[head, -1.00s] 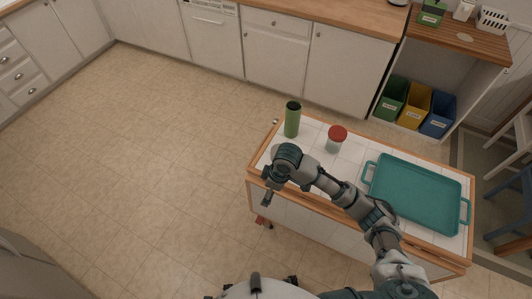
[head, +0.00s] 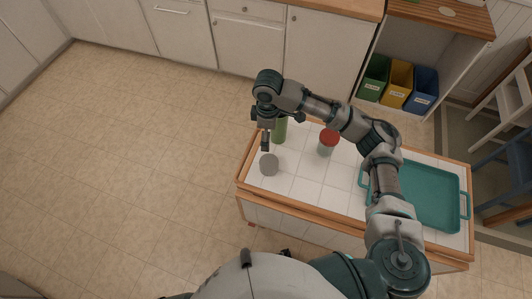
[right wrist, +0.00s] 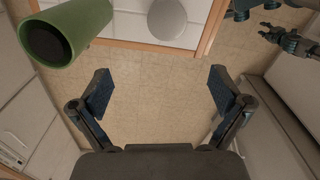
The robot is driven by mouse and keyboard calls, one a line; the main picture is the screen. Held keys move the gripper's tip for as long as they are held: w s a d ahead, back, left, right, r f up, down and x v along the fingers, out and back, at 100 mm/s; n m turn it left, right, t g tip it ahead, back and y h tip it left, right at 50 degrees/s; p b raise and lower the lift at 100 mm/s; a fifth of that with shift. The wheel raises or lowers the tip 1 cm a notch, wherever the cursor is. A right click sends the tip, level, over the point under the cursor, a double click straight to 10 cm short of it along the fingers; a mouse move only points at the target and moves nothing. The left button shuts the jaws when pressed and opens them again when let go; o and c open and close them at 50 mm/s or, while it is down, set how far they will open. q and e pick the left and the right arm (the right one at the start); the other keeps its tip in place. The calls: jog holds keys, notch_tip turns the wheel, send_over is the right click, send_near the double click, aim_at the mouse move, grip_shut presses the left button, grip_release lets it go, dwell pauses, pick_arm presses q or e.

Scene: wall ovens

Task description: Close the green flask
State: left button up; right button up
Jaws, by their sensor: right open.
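The green flask (head: 280,130) stands upright on the tiled island top, partly hidden behind my right gripper. In the right wrist view the flask (right wrist: 85,22) shows at upper left with a dark, uncovered mouth. A grey round lid (head: 269,165) lies on the tiles near the left end, apart from the flask; it also shows at the top of the right wrist view (right wrist: 167,18). My right gripper (right wrist: 160,88) is open and empty. In the head view the right gripper (head: 265,142) hangs beside the flask, above the lid.
A red-lidded jar (head: 327,143) stands right of the flask. A teal tray (head: 430,195) fills the right part of the island (head: 300,190). White cabinets (head: 250,50) and coloured bins (head: 398,85) stand behind. The floor to the left is clear.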

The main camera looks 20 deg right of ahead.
send_near(269, 162)
jog(key=f, duration=0.3)
jog(key=w+f, duration=0.1)
jog(key=f, duration=0.1)
jog(key=shift+a+f, duration=0.2)
jog(key=shift+f, duration=0.35)
jog(key=shift+s+d+f, duration=0.1)
jog(key=shift+s+f, duration=0.05)
jog(key=shift+f, duration=0.75)
jog(key=shift+s+d+f, duration=0.1)
jog(key=shift+s+f, duration=0.05)
jog(key=shift+f, duration=0.7)
jog(key=shift+s+f, duration=0.15)
jog(key=shift+f, duration=0.75)
jog(key=c, duration=1)
